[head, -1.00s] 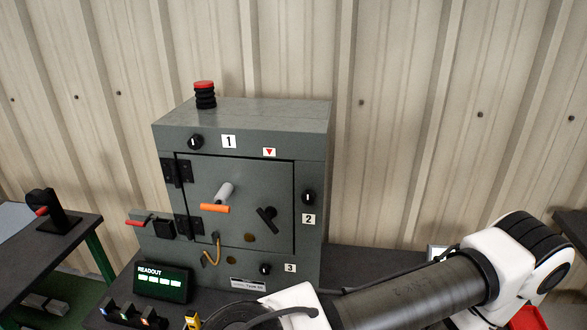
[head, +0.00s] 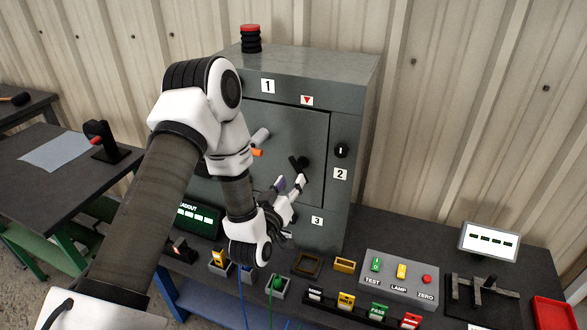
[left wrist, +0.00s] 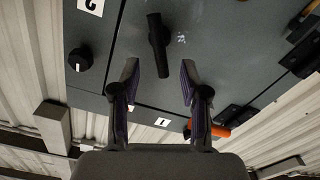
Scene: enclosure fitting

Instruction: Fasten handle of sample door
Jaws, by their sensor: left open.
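The sample door (head: 285,125) is a grey panel, looking flush in the front of a grey cabinet. Its black bar handle (head: 298,163) sits at the door's right side and is tilted in the head view. The handle also shows in the left wrist view (left wrist: 157,45), where it runs nearly upright. My left gripper (head: 291,184) is open just in front of the door near the handle. In the left wrist view its fingertips (left wrist: 159,78) are spread to either side of the handle's near end, apart from it. My right gripper is out of view.
Knob 2 (head: 341,150) is right of the door. An orange-tipped lever (head: 258,152) is partly hidden by my left arm, which also covers the hinge side. Below stand a readout (head: 198,220), a switch box (head: 398,278) and a red tray (head: 553,312).

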